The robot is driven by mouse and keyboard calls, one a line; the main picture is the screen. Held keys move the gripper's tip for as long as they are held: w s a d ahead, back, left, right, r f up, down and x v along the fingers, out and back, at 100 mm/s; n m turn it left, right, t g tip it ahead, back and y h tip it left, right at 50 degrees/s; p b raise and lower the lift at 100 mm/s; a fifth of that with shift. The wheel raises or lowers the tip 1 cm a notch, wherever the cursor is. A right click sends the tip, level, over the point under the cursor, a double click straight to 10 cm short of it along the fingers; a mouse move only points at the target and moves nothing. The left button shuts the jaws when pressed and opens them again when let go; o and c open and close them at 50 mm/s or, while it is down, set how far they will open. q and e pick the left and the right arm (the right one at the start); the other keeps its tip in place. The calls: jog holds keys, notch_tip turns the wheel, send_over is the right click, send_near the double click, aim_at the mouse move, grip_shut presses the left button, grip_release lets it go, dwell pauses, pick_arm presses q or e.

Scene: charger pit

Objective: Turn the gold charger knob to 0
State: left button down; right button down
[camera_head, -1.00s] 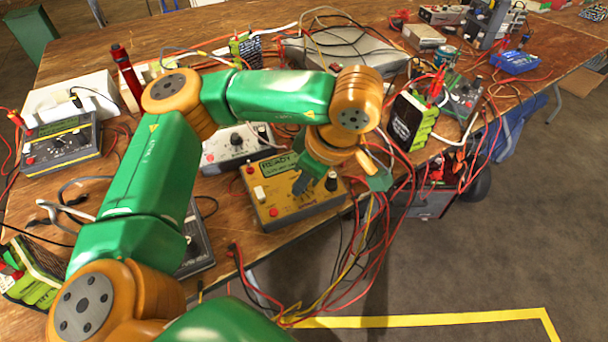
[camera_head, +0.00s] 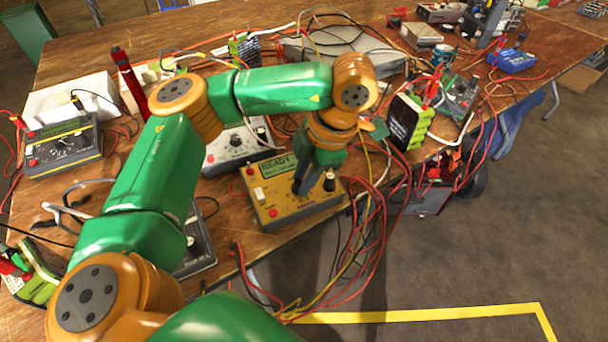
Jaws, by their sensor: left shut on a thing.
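The gold charger (camera_head: 302,210) sits near the front edge of the wooden table. Its green display (camera_head: 278,165) shows "READY" on the first line; the smaller text below is too small to read. A white switch (camera_head: 259,194) is on its left side and a black post (camera_head: 329,181) on its right. My left gripper (camera_head: 299,189) reaches down onto the middle of the panel, with its dark fingers shut on the knob. The fingers hide the knob, so its pointer and setting cannot be read. My right gripper is not in view.
A white charger (camera_head: 232,146) stands just behind the gold one. A black and lime battery pack (camera_head: 408,122) stands to the right. Red and yellow cables (camera_head: 372,215) hang over the table edge close to my gripper. Another charger (camera_head: 62,147) is at the left.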

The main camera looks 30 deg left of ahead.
aim_at(313, 194)
pick_arm(q)
jog(key=shift+n, duration=0.7)
jog(key=c, duration=0.7)
grip_release()
jog(key=p+v, duration=0.2)
jog(key=v, duration=0.5)
jog(key=shift+w+p, duration=0.1)
jog(key=shift+p, duration=0.2)
